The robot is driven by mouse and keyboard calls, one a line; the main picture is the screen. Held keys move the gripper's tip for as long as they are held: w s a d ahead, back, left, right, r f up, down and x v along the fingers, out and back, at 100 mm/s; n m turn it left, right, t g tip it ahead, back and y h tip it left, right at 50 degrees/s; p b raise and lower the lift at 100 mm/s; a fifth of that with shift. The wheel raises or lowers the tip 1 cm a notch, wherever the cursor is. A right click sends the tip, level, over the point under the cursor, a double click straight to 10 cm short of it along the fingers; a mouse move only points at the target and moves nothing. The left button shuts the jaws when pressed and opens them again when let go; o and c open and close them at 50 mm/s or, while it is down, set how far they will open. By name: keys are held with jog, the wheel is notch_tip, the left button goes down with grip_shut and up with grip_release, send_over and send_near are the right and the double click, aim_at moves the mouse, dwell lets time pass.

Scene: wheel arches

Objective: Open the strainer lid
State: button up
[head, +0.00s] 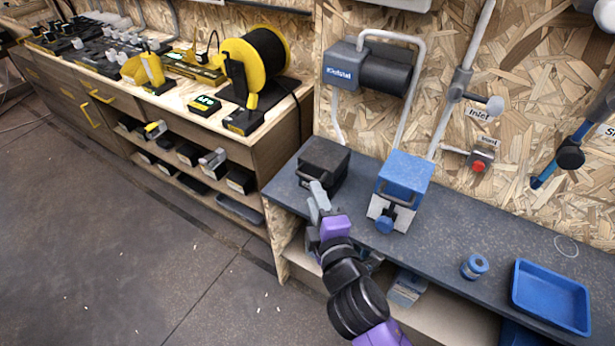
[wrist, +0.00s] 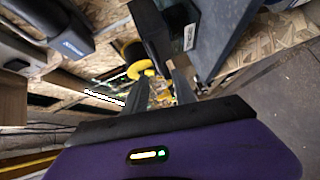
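Two lidded boxes stand on the dark grey bench; I cannot tell for sure which is the strainer. The dark box (head: 324,164) has a handle bar at its front and its top looks closed. The blue-topped box (head: 403,176) to its right has a pale front with a round blue knob (head: 385,221); its lid also looks closed. My gripper (head: 316,190) is in front of the dark box's front side, near its handle; contact cannot be told. In the wrist view my gripper (wrist: 158,85) shows its two fingers apart with nothing visible between them.
The grey bench (head: 465,225) also holds a small blue round container (head: 474,266) and a blue tray (head: 551,297). A pump (head: 367,69) and pipes are on the wall behind. A wooden workbench (head: 206,115) with a yellow reel (head: 253,62) stands left. The floor is open.

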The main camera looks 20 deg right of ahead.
aim_at(307, 176)
jog(key=shift+x, duration=3.9)
grip_shut()
jog(key=shift+a+f, duration=0.1)
jog(key=shift+f, duration=0.05)
